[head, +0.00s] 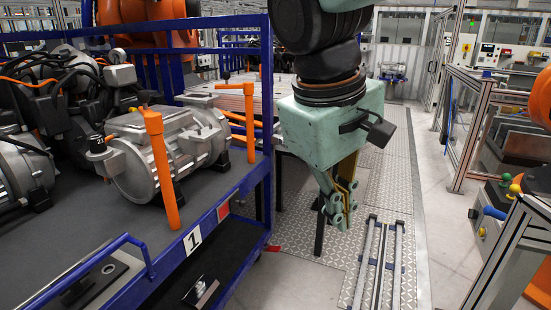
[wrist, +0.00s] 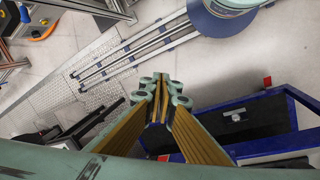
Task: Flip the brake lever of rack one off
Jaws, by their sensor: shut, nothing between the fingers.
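Rack one (head: 228,196) is a blue-framed rack on the left of the head view, marked with a white "1" sign (head: 193,239). A small red lever (head: 272,248) sticks out low at its right-hand corner, near the floor. The wrist view shows two red tabs by the blue frame, one at the upper right (wrist: 267,82) and one just below the fingers (wrist: 163,158); I cannot tell which matches the head view's lever. My gripper (head: 338,222) points down to the right of the rack, above the floor. Its fingers (wrist: 160,85) are shut and empty, apart from the lever.
The rack carries metal drive units (head: 172,150) and orange posts (head: 161,155). A blue handle (head: 85,268) juts from its near end. Floor rails (head: 378,265) run to the right of my gripper.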

